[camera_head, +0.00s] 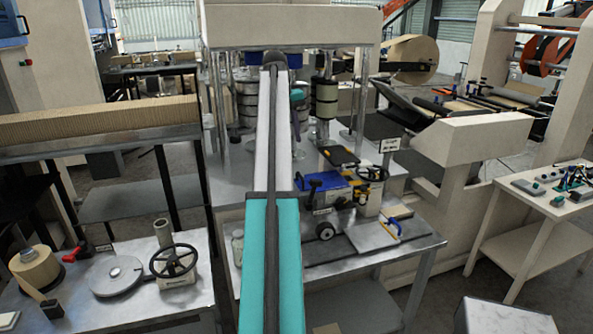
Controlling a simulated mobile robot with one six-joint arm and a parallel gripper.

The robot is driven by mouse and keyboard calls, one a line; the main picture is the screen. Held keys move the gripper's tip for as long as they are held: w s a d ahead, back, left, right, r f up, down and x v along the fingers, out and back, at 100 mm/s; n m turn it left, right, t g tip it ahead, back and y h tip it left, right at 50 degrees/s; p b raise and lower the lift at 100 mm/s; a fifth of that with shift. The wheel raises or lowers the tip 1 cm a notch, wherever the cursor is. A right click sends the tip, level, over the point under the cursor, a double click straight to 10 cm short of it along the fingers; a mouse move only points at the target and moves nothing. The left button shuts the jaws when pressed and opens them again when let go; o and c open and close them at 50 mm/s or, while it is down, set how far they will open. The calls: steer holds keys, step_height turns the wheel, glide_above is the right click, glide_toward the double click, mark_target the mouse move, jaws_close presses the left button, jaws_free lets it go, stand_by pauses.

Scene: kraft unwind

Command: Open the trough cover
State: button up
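My own teal and white arm rises through the middle of the view and points away from me. My gripper cannot be made out; the far end of the arm hides what lies behind it. On the metal bench right of the arm stands a blue box-like unit (325,190) with a black handwheel (373,168) beside it. A dark flat plate (340,156) with some yellow shows just behind the blue unit. I cannot tell for sure which of these parts is the trough or its cover.
A left bench holds a spoked handwheel (173,261), a grey disc (116,275) and a brown roll (34,266). A white side table (520,232) with small tools stands right.

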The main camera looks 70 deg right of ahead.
steer(key=shift+s+d+f+p, duration=0.3)
steer(key=shift+s+f+p, duration=0.15)
steer(key=shift+f, duration=1.75)
steer(key=shift+s+d+f+p, duration=0.3)
steer(key=shift+f+p, duration=0.15)
steer(key=shift+f, duration=1.75)
steer(key=shift+s+d+f+p, duration=0.3)
steer(key=shift+s+f+p, duration=0.15)
steer(key=shift+f, duration=1.75)
jaws_close()
